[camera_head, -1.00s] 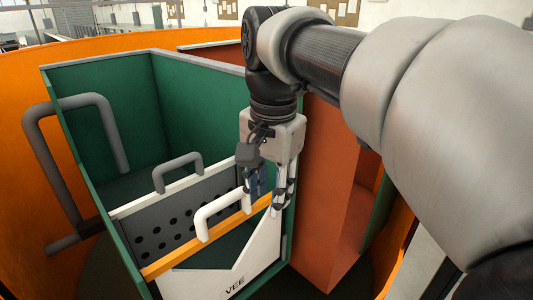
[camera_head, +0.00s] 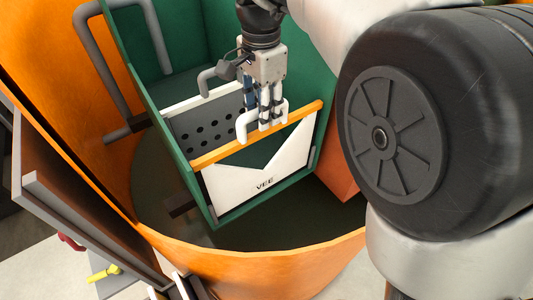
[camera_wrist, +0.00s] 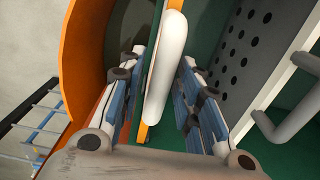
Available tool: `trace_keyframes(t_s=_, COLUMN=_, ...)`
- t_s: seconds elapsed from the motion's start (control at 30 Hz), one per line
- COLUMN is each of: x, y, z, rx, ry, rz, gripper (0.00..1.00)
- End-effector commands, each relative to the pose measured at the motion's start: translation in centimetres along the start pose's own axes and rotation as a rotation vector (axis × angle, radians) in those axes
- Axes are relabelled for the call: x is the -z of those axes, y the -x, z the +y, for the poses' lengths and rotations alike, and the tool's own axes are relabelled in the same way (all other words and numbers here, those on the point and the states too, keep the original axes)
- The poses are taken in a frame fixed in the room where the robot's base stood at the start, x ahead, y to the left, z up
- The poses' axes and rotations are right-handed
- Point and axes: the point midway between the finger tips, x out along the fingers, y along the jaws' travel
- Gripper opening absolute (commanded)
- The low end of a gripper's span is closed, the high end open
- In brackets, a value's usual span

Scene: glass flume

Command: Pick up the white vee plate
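The white vee plate (camera_head: 258,178), marked VEE and with a V-shaped notch, stands upright in the front of the green-walled box. An orange bar (camera_head: 216,153) runs along its top, with a white handle (camera_head: 243,127) above it. My gripper (camera_head: 263,120) points down at the handle, its fingers around it. In the wrist view the gripper (camera_wrist: 165,100) is open, with the white handle (camera_wrist: 166,65) between the blue-padded fingers. The fingers hide part of the handle in the head view.
A grey perforated plate (camera_head: 190,134) with a grey handle (camera_head: 207,80) stands just behind. The green box (camera_head: 165,38) has a bent grey pipe (camera_head: 97,60) at its left. A round orange wall (camera_head: 255,272) surrounds it.

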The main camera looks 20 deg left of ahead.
Motion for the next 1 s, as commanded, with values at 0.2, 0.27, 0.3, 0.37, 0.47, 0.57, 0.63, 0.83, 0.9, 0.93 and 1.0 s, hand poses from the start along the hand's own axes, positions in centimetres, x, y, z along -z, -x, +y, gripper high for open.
trace_keyframes(t_s=0.2, x=0.0, y=-1.5, z=0.0, rx=0.000, ry=0.000, rz=0.000, gripper=0.32)
trace_keyframes(t_s=0.27, x=0.1, y=-2.1, z=0.0, rx=-0.002, ry=0.000, rz=-0.001, gripper=0.32)
trace_keyframes(t_s=0.3, x=0.1, y=-2.6, z=0.0, rx=-0.003, ry=0.000, rz=-0.001, gripper=0.32)
trace_keyframes(t_s=0.37, x=0.2, y=-3.6, z=-0.1, rx=-0.004, ry=0.000, rz=-0.001, gripper=0.32)
trace_keyframes(t_s=0.47, x=0.2, y=-5.1, z=-0.2, rx=-0.003, ry=0.001, rz=-0.001, gripper=0.32)
trace_keyframes(t_s=0.57, x=0.2, y=-6.2, z=-0.2, rx=-0.002, ry=0.001, rz=-0.001, gripper=0.32)
trace_keyframes(t_s=0.63, x=0.3, y=-6.5, z=-0.2, rx=0.000, ry=0.001, rz=0.000, gripper=0.32)
trace_keyframes(t_s=0.83, x=0.3, y=-6.5, z=-0.2, rx=0.002, ry=0.001, rz=0.000, gripper=0.32)
trace_keyframes(t_s=0.9, x=0.3, y=-6.5, z=-0.2, rx=0.002, ry=0.001, rz=0.000, gripper=0.28)
trace_keyframes(t_s=0.93, x=0.3, y=-6.5, z=-0.2, rx=0.002, ry=0.001, rz=0.000, gripper=0.26)
trace_keyframes(t_s=1.0, x=0.3, y=-6.5, z=-0.2, rx=0.001, ry=0.001, rz=0.000, gripper=0.22)
